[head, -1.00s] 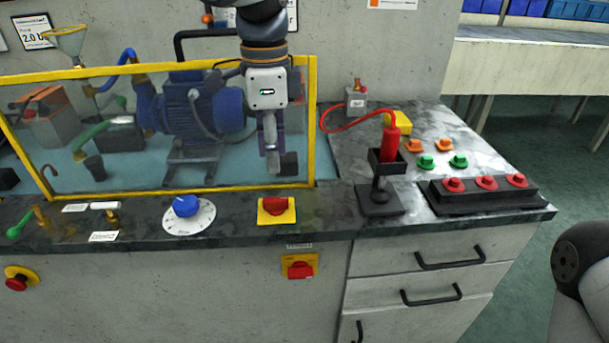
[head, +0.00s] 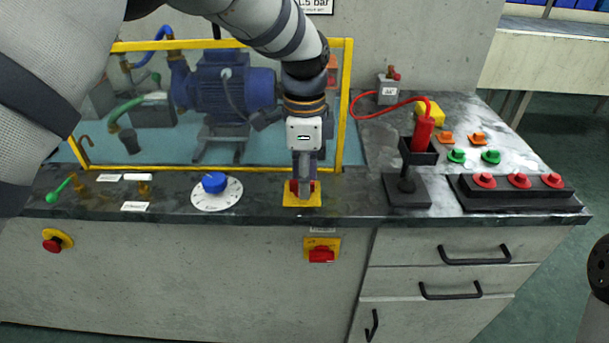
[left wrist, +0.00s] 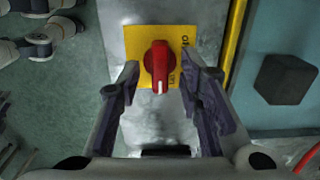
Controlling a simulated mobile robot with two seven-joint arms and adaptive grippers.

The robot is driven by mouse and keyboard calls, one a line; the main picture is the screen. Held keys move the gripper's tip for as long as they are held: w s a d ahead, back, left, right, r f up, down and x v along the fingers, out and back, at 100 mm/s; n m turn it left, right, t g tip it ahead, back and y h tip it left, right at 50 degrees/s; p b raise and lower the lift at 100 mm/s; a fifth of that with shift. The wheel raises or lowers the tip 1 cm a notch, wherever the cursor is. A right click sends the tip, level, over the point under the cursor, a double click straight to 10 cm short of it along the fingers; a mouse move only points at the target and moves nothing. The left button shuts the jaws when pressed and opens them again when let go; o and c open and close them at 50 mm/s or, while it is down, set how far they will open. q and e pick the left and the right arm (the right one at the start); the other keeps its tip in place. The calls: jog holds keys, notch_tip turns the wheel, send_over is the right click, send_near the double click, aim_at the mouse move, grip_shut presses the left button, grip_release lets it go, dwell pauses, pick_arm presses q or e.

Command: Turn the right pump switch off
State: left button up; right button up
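A red rotary switch knob (left wrist: 158,65) sits on a yellow plate (left wrist: 180,38) in the left wrist view. A white mark on the knob points toward the bottom of that picture; lettering runs along the plate's right side. In the head view the plate (head: 289,198) lies on the counter top, its knob mostly hidden behind my left gripper (head: 304,190). My left gripper, also in the left wrist view (left wrist: 160,85), is open, with a finger on each side of the knob and visible gaps. A second red switch (head: 321,255) is on the counter front below.
A yellow-framed clear guard (head: 348,100) stands behind the switch, with a blue pump (head: 235,88) beyond it. A blue dial (head: 215,183) is to the left. A black stand (head: 407,190) with a red handle (head: 422,134) is to the right.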

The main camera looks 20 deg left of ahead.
pick_arm(q)
grip_shut()
jog(key=shift+n, duration=0.3)
pick_arm(e)
jog(key=shift+w+r, duration=0.1)
pick_arm(q)
jog(key=n, duration=0.3)
jog(key=shift+r+p, duration=0.15)
jog(key=shift+p, duration=0.25)
jog(key=n, duration=0.3)
jog(key=shift+w+n, duration=0.1)
jog(key=shift+n, duration=0.2)
jog(key=n, duration=0.5)
jog(key=shift+a+p, duration=0.15)
jog(key=shift+p, duration=0.25)
jog(key=n, duration=0.5)
jog(key=shift+a, duration=0.1)
pick_arm(e)
jog(key=shift+w+r+t, duration=0.4)
jog(key=shift+w+r, duration=0.55)
pick_arm(q)
jog(key=shift+f+n, duration=0.2)
jog(key=shift+n, duration=0.3)
